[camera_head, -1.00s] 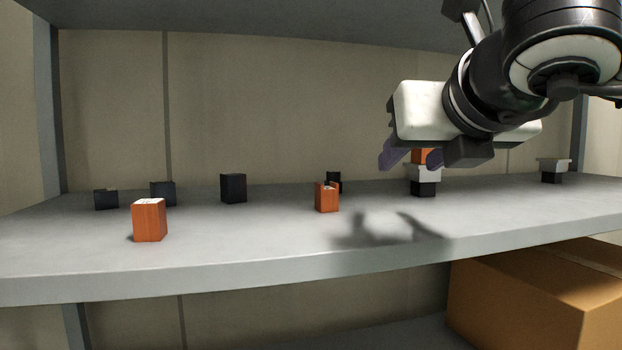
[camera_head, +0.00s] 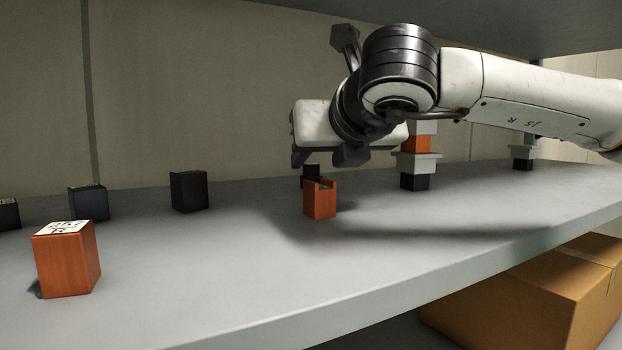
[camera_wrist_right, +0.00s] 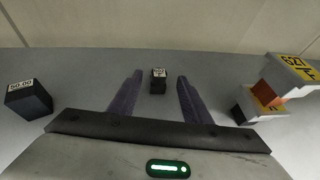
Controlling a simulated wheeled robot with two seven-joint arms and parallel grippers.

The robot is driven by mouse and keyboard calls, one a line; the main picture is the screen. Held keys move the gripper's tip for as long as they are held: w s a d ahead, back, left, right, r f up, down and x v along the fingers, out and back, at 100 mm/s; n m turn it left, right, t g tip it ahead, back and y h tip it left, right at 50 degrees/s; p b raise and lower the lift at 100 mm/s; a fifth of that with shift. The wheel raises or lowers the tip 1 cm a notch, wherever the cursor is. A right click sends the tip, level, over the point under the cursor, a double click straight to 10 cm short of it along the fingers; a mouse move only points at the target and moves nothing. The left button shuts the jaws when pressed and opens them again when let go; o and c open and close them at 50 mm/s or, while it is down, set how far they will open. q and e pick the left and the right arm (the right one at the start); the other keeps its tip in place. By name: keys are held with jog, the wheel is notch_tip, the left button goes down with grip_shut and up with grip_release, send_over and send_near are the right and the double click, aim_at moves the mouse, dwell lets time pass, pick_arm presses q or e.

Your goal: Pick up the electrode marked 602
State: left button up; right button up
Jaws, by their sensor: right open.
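No label in view reads clearly as 602. My right gripper (camera_head: 322,160) is open and empty, over the shelf just above a small black block (camera_head: 311,172). In the right wrist view that block (camera_wrist_right: 158,80) stands ahead between the tips of the two open fingers (camera_wrist_right: 157,92); its label is too small to read. A notched orange block (camera_head: 320,201) stands in front of it and partly hides it in the head view. An orange block (camera_head: 67,262) with a white label, hard to read, stands at the front left. My left gripper is not in view.
The grey shelf (camera_head: 250,270) is clear in front. More black blocks (camera_head: 188,191) (camera_head: 88,203) stand to the left. A stack with white holders (camera_head: 417,163) stands right of the gripper; its yellow label (camera_wrist_right: 295,65) seems to read 627. A cardboard box (camera_head: 540,300) is below.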

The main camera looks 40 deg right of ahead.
aim_at(312, 164)
jog(key=x, duration=0.3)
jog(key=shift+w+f, duration=0.15)
jog(key=shift+w, duration=0.15)
grip_shut()
